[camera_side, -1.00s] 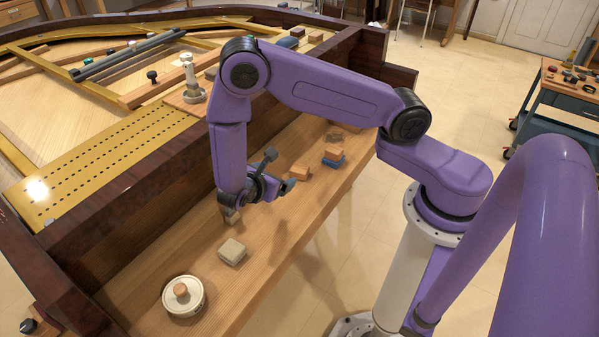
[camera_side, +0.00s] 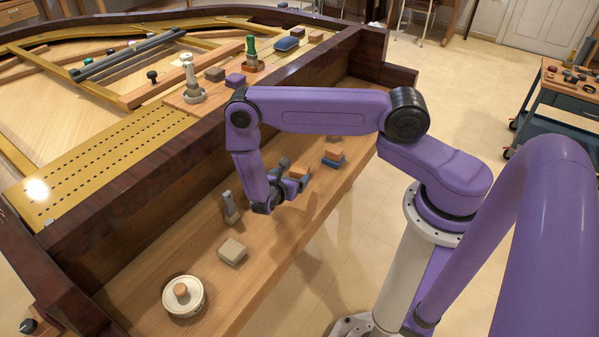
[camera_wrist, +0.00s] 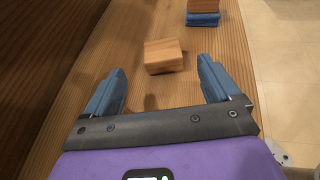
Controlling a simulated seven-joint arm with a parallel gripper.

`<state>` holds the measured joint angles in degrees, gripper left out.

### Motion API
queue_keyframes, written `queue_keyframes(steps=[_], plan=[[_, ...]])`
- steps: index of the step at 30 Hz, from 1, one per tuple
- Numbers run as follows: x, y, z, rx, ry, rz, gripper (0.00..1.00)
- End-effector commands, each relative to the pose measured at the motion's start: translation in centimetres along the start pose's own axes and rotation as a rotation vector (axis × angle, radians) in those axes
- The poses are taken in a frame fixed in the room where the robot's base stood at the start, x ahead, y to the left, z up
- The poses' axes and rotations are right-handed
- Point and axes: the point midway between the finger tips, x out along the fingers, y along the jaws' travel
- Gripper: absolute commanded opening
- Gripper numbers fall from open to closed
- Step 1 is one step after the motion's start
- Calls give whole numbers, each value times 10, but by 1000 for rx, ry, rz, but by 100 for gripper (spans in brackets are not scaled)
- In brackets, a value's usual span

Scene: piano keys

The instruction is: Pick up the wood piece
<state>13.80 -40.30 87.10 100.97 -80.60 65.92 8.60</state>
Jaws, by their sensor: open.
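The wood piece (camera_wrist: 164,52) is a small light-brown block lying flat on the wooden ledge. In the wrist view it sits just ahead of my gripper (camera_wrist: 161,66), roughly centred between the two blue fingertips, with a gap on each side. My gripper is open and empty. In the side view my gripper (camera_side: 294,174) is low over the ledge, with its fingers beside the wood piece (camera_side: 299,171), which they partly cover. A second wooden block (camera_wrist: 202,5) rests on a blue piece (camera_wrist: 203,19) farther along the ledge; the stack's blue part also shows in the side view (camera_side: 332,162).
The ledge (camera_side: 283,245) has a pale block (camera_side: 232,251), a grey upright piece (camera_side: 230,207) and a round lidded pot (camera_side: 183,296) nearer the camera. A dark wooden wall (camera_side: 130,215) runs along its left side. Its right edge drops to the floor.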

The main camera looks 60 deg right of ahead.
Motion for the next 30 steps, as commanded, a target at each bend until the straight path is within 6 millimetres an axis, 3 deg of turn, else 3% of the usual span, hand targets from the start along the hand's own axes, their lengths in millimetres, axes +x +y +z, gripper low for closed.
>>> queue_keyframes(steps=[3,11,21,30], plan=[[19,-1,0,1,0,-3,89],[36,-1,0,0,-1,-2,89],[78,-4,-4,2,-1,-2,89],[84,-3,-4,0,0,0,89]])
